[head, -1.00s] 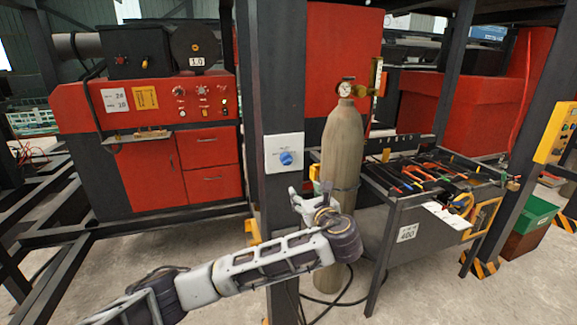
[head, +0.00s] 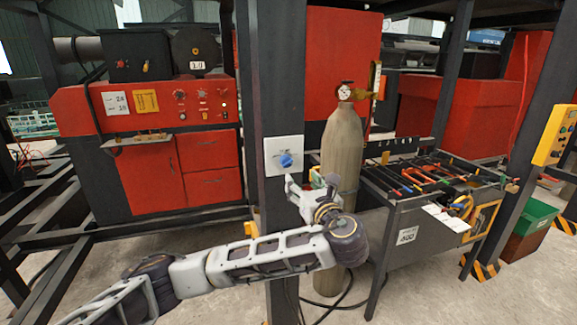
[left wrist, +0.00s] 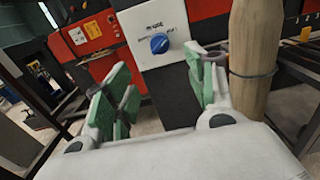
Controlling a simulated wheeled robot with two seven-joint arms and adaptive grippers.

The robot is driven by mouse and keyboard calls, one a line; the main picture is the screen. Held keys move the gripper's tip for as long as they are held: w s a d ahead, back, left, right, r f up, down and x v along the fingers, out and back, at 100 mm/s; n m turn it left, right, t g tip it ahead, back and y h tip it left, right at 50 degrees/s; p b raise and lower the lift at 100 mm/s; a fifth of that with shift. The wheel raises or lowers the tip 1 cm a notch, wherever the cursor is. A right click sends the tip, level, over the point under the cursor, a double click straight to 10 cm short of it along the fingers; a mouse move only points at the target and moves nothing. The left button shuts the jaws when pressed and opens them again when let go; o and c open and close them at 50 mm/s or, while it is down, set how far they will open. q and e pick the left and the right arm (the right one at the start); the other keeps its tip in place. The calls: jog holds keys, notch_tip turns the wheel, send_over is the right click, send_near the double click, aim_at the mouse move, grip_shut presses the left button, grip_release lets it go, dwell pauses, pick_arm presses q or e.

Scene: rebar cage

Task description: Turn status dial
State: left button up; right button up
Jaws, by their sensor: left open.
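The status dial is a blue knob (head: 286,160) on a white plate (head: 271,152) fixed to a dark upright post. In the left wrist view the blue knob (left wrist: 159,43) sits on its white plate (left wrist: 172,22), beyond and between my open fingers. My left gripper (head: 303,186) is just below and slightly right of the knob in the head view. In the left wrist view its green-padded fingers (left wrist: 162,92) stand wide apart with nothing between them. I cannot tell the exact gap to the knob, but they look apart. My right gripper is not in view.
The dark post (head: 283,90) carries the plate. A tan gas cylinder (head: 341,150) stands close to its right. A metal table with tools (head: 436,178) is further right. A red machine (head: 75,108) with small knobs stands behind on the left.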

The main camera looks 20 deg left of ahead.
aim_at(289, 165)
pick_arm(q)
jog(key=p+x, duration=0.2)
jog(key=x, duration=1.1)
jog(key=shift+c, duration=0.4)
jog(key=c, duration=1)
